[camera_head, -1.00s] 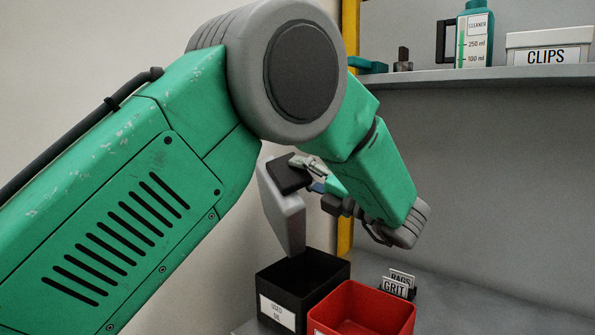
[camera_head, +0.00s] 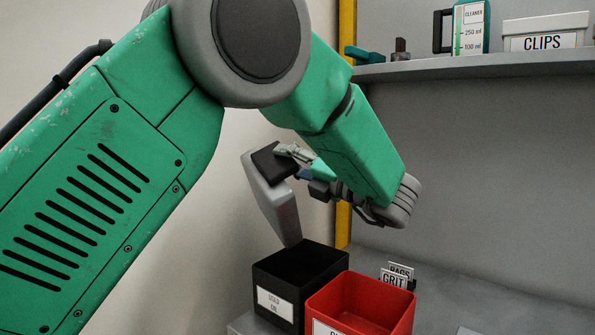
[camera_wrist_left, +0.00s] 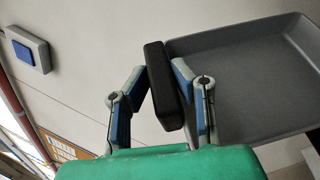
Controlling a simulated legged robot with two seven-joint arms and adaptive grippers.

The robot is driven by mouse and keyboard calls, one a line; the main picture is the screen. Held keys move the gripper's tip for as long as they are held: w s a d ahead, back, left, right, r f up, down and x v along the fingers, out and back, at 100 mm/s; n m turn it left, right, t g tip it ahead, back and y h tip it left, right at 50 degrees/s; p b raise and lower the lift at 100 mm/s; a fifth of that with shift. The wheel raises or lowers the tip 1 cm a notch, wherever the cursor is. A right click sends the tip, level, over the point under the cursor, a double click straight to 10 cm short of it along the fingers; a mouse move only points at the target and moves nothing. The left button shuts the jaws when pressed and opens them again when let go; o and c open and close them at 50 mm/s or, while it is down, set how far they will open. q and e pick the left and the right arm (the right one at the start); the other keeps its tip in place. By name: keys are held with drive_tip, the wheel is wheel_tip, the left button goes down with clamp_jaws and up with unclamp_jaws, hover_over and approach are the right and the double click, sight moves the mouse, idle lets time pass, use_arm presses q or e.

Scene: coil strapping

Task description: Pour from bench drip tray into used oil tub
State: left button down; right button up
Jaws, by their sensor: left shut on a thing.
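The grey bench drip tray (camera_head: 274,205) is tipped steeply on edge, its lower end just above the black used oil tub (camera_head: 285,277). My left gripper (camera_head: 283,160) is shut on the tray's black handle. In the left wrist view the gripper (camera_wrist_left: 163,85) has its fingers on both sides of that handle, and the tray (camera_wrist_left: 240,85) extends to the right. The part of the tray's inside that shows there looks bare. The tub's label faces front. Its floor is dark and I cannot see what is in it. My right gripper is not in view.
A red bin (camera_head: 362,304) stands right beside the tub. Small RAGS and GRIT signs (camera_head: 398,277) stand behind it. A shelf (camera_head: 470,66) above holds a cleaner bottle (camera_head: 470,28) and a CLIPS box (camera_head: 545,33). A yellow post (camera_head: 344,200) rises behind the gripper.

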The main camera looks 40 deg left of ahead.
sight(256, 166)
use_arm(q)
drive_tip(key=shift+s+a+f+n+b, duration=0.1)
drive_tip(key=shift+s+a+n+b, duration=0.35)
drive_tip(key=shift+s+b, duration=0.25)
drive_tip(key=s+n+b, duration=0.1)
drive_tip(key=b, duration=0.1)
drive_tip(key=s+a+f+h+b, duration=0.1)
drive_tip(key=b, duration=0.2)
drive_tip(key=shift+a+f+n, duration=0.15)
drive_tip(key=shift+f+n, duration=0.1)
drive_tip(key=shift+n, duration=0.1)
drive_tip(key=s+b, duration=0.1)
drive_tip(key=b, duration=0.1)
drive_tip(key=s+a+f+n+h+b, duration=0.1)
drive_tip(key=b, duration=0.1)
drive_tip(key=shift+a+g, duration=0.15)
drive_tip(key=shift+g, duration=0.15)
drive_tip(key=shift+s+a+n+b, duration=0.15)
drive_tip(key=shift+s+n+b, duration=0.15)
drive_tip(key=shift+b, duration=0.25)
drive_tip(key=s+a+f+n+t+h+b, duration=0.1)
drive_tip(key=s+a+f+n+h+b, duration=0.1)
drive_tip(key=f+b, duration=0.4)
drive_tip(key=s+a+f+n+t+h+b, duration=0.1)
drive_tip(key=s+a+f+n+h+b, duration=0.1)
drive_tip(key=f+b, duration=0.5)
drive_tip(key=s+f+n+h, duration=0.1)
drive_tip(key=s+f+n, duration=0.1)
drive_tip(key=shift+s+a, duration=0.15)
drive_tip(key=shift+s, duration=0.25)
